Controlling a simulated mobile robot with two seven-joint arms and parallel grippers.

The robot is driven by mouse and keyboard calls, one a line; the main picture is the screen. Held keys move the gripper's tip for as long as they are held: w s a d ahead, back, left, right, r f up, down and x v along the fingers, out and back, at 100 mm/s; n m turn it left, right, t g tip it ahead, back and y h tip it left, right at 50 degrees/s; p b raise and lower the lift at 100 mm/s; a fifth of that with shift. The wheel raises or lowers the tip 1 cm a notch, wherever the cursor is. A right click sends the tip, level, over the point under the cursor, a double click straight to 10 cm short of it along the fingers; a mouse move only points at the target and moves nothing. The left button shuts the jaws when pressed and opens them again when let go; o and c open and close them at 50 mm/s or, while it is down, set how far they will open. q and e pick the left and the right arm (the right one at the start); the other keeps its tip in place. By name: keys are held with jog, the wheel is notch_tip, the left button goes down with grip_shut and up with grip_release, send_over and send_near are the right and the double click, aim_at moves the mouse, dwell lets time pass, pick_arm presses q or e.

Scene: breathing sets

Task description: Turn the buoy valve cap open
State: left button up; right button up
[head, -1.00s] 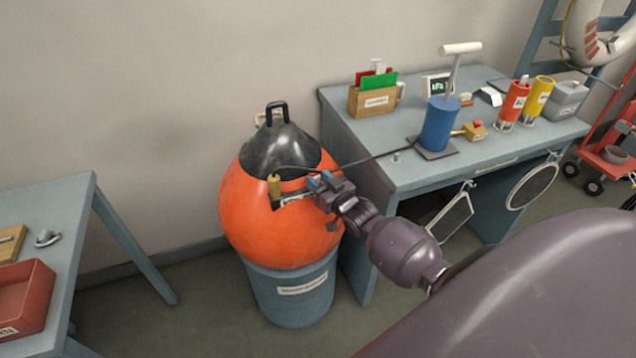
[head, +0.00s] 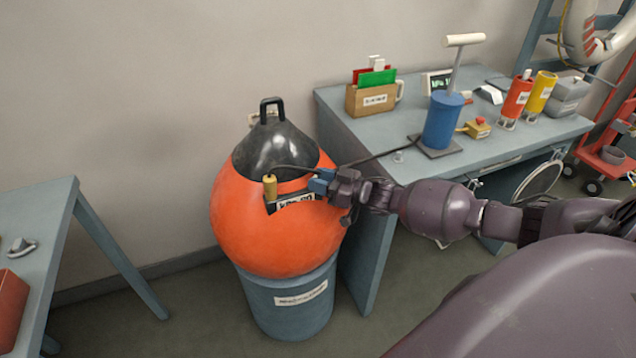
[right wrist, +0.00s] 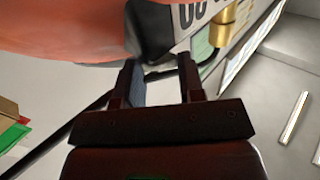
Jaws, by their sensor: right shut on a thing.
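The orange buoy (head: 265,235) with a black top sits on a blue-grey drum. A brass fitting (head: 270,187) and a black box with a white "KPa 00" label (head: 295,203) are on its upper side. My right gripper (head: 318,183), with blue finger pads, is at the buoy's right side, beside the box. It is shut on a small part there, seemingly the valve cap; its fingers hide most of it. In the right wrist view, its fingers (right wrist: 157,70) reach the dark block beside the label, with brass (right wrist: 228,28) to the right. My left gripper is out of view.
A dark hose runs from the blue hand pump (head: 442,120) on the right bench (head: 365,150) toward the buoy, passing close to my right gripper. Another table (head: 50,225) stands at the left. The floor between it and the drum is clear.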

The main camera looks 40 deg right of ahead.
jog(key=shift+y, duration=0.3)
jog(key=o, duration=0.9)
jog(key=shift+o, duration=0.2)
jog(key=shift+d, duration=0.1)
jog(key=v, duration=1)
jog(key=shift+s+d+r, duration=0.2)
jog(key=shift+s, duration=0.1)
